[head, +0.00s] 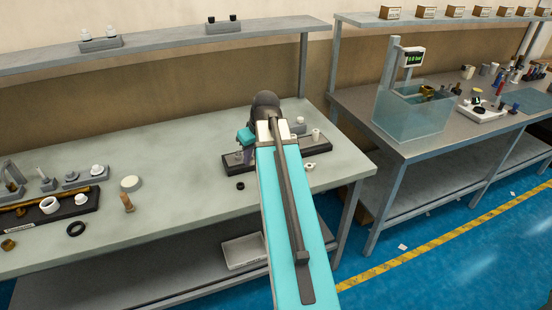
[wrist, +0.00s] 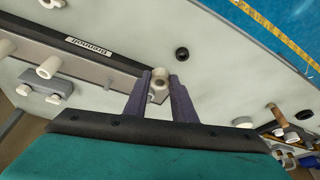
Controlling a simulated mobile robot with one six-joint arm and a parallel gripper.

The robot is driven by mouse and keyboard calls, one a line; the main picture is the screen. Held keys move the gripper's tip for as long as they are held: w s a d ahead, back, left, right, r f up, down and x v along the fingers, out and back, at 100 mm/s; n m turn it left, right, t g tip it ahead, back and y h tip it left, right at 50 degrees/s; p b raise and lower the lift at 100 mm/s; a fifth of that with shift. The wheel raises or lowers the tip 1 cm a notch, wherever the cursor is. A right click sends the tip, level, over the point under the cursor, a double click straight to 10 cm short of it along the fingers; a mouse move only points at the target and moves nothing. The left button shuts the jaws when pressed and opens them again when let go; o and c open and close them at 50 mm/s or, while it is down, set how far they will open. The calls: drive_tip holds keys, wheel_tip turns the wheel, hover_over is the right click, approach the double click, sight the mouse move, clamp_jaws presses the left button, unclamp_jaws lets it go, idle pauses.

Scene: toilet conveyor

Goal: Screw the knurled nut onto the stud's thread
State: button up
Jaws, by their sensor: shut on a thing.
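My gripper (wrist: 160,80) is shut on a small pale, round piece (wrist: 158,79) with a darker centre, which I take to be the knurled nut. It sits between the two purple fingertips in the wrist view, over the end of a dark, labelled fixture base (wrist: 120,62). The stud and its thread cannot be made out, so I cannot tell whether the nut touches them. In the head view my gripper (head: 245,150) is at the fixture on the bench's right part, and my arm hides most of that spot.
A black ring (wrist: 181,54) lies on the bench near the fixture; it also shows in the head view (head: 240,186). White cylinders (wrist: 48,68) stand beside the fixture. A white lobed part (head: 310,166) lies to the right. The bench's middle (head: 185,155) is clear.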

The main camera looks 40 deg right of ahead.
drive_tip(key=w+a+r, duration=0.2)
drive_tip(key=w+a, duration=0.1)
drive_tip(key=a, duration=0.8)
drive_tip(key=w+a+r, duration=0.3)
drive_tip(key=w+a, duration=0.1)
drive_tip(key=a, duration=0.7)
drive_tip(key=w+a+r+n, duration=0.1)
drive_tip(key=w+a+r, duration=0.1)
drive_tip(key=a, duration=0.9)
drive_tip(key=shift+w+r, duration=0.25)
drive_tip(key=shift+w, duration=0.6)
drive_tip(key=shift+s, duration=0.1)
